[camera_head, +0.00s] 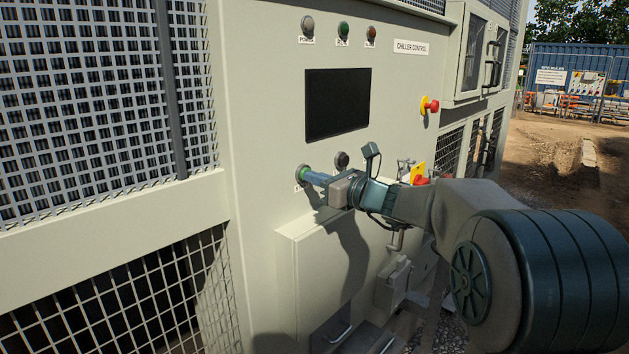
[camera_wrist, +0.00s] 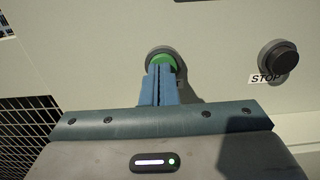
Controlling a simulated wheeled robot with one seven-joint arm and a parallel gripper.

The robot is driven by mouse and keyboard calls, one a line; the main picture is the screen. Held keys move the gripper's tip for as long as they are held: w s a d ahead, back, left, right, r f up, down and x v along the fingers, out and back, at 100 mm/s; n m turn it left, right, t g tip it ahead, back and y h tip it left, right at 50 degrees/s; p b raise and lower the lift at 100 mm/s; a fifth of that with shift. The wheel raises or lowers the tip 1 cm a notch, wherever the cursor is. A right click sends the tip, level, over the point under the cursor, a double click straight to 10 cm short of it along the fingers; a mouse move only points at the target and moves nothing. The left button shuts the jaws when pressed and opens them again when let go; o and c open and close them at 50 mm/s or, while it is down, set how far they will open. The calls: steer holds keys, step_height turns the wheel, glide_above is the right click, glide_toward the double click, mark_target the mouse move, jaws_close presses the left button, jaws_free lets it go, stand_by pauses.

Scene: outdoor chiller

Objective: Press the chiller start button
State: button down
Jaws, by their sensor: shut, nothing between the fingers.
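The green start button (camera_head: 303,172) sits in a dark ring low on the chiller's control panel. In the wrist view the green button (camera_wrist: 162,59) shows just beyond my fingertips, its lower part hidden by them. My gripper (camera_head: 308,175) is shut and empty, its blue fingers pointing at the button. In the wrist view my gripper's fingers (camera_wrist: 163,72) lie side by side and overlap the button's face. The tips look at or very near the button; I cannot tell whether they touch. The label under the button is mostly hidden.
A black stop button (camera_wrist: 278,56) is to the right, labelled STOP. A dark screen (camera_head: 338,104), indicator lamps (camera_head: 343,29) and a red emergency button (camera_head: 429,105) are above. A red-and-yellow switch (camera_head: 418,174) is behind my arm. A box (camera_head: 318,265) juts out below.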

steer(key=b+v, duration=0.2)
steer(key=v, duration=1.1)
steer(key=shift+d, duration=0.25)
steer(key=shift+f, duration=0.1)
steer(key=s+a+f+n+g+h, duration=0.2)
steer(key=s+f+n+g+h, duration=0.15)
steer(key=s+f+n, duration=0.35)
steer(key=s+a+f+n+g+h, duration=0.2)
steer(key=s+a+f+n+g, duration=0.15)
steer(key=s+f+n, duration=0.35)
steer(key=s+d+f+n+g+h, duration=0.2)
steer(key=s+d+f+n+h, duration=0.6)
steer(key=s+n, duration=0.4)
step_height(320, 180, down, 2)
steer(key=shift+s+d, duration=0.5)
steer(key=shift+s, duration=0.3)
